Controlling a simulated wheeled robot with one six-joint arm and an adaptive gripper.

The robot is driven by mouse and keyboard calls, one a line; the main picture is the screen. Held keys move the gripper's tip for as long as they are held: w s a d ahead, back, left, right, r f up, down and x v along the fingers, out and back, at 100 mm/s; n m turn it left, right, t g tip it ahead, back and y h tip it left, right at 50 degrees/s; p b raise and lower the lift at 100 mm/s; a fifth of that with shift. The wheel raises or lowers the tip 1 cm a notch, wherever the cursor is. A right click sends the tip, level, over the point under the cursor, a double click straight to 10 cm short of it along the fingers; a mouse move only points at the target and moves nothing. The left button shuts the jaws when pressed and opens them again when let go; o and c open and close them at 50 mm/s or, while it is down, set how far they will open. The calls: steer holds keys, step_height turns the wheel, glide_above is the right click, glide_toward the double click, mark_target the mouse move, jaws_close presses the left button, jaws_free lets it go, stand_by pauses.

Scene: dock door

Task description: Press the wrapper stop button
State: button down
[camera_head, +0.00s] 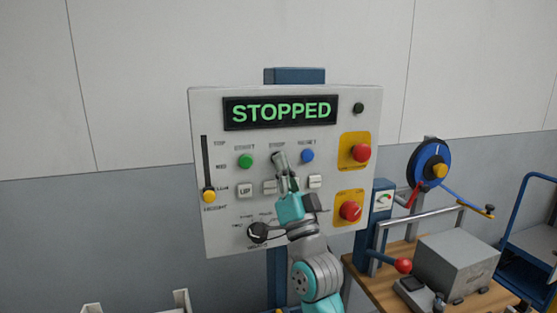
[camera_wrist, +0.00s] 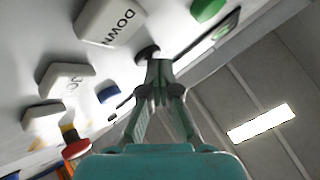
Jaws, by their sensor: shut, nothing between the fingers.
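The wrapper's control panel (camera_head: 225,120) stands upright, and its display (camera_head: 280,112) reads STOPPED in green letters. My gripper (camera_head: 279,157) is shut and empty, its fingertips at the panel just below a small blurred label between the green button (camera_head: 245,161) and the blue button (camera_head: 307,156). In the wrist view a dark round button (camera_wrist: 147,51) shows right at the tips of my gripper (camera_wrist: 158,68). I cannot tell whether they touch.
Two red mushroom buttons on yellow plates, upper (camera_head: 361,153) and lower (camera_head: 350,210), sit at the panel's right. A slider (camera_head: 209,194) is at its left, and a black knob (camera_head: 258,233) is low down. A wooden bench (camera_head: 385,291) with a grey box (camera_head: 456,264) stands right.

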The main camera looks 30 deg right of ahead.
steer(key=shift+s+a, duration=0.2)
steer(key=shift+s, duration=0.65)
steer(key=shift+s, duration=0.1)
steer(key=shift+s+a, duration=0.2)
steer(key=shift+s, duration=0.6)
steer(key=shift+s+a, duration=0.15)
steer(key=shift+s, duration=0.6)
steer(key=shift+s+a, duration=0.2)
steer(key=shift+s, duration=0.6)
steer(key=shift+f, duration=0.1)
